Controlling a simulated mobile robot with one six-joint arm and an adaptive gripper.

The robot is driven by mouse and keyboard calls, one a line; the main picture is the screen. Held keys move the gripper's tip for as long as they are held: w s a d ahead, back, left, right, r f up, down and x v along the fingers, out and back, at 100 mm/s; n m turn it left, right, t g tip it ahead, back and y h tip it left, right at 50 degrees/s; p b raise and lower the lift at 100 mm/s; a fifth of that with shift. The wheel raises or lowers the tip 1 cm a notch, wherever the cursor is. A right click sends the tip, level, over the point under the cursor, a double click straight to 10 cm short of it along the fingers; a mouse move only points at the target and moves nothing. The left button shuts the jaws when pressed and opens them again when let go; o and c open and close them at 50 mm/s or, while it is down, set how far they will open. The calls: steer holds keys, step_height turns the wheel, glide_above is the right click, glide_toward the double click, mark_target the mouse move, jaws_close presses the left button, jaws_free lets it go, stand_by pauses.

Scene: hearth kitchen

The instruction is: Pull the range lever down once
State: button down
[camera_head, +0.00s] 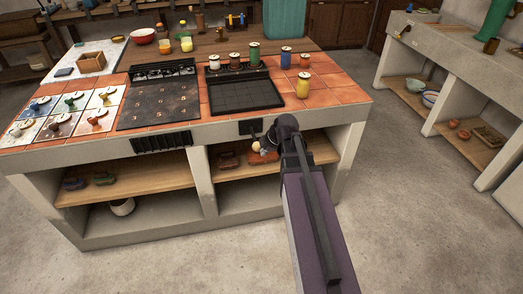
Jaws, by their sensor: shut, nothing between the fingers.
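The range lever is on the front face of the tiled counter, to the right of the black vent. Its dark mounting plate (250,127) shows, and a pale round knob (256,147) hangs below it. My arm reaches up from the bottom of the view. My gripper (267,143) is at the arm's far end, small and dark, just right of the knob. It is shut with nothing held. The fingertips are hard to make out, and I cannot tell whether they touch the lever.
A black cooktop (158,104) and a black gridded tray (246,95) lie on the counter, with several colored jars behind. Below are open shelves (130,187) holding small items. A stone side counter (450,55) stands at right. The floor between is clear.

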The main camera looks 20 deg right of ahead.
steer(key=s+f+p+v, duration=0.1)
steer(key=s+p+v, duration=0.1)
steer(key=p+v, duration=0.5)
steer(key=shift+v, duration=1.4)
steer(key=shift+a, duration=0.15)
steer(key=s+a+r+m+g+h+p, duration=0.1)
steer(key=s+a+r+m+g+p, duration=0.1)
steer(key=a+m, duration=0.5)
steer(key=s+a+r+m+g+h+p, duration=0.1)
steer(key=s+a+r+m+g+p, duration=0.2)
steer(key=a+r+m+p, duration=0.3)
steer(key=shift+s+a+m+p, duration=0.5)
steer(key=shift+m+p, duration=0.65)
steer(key=shift+m, duration=0.85)
steer(key=shift+d, duration=0.1)
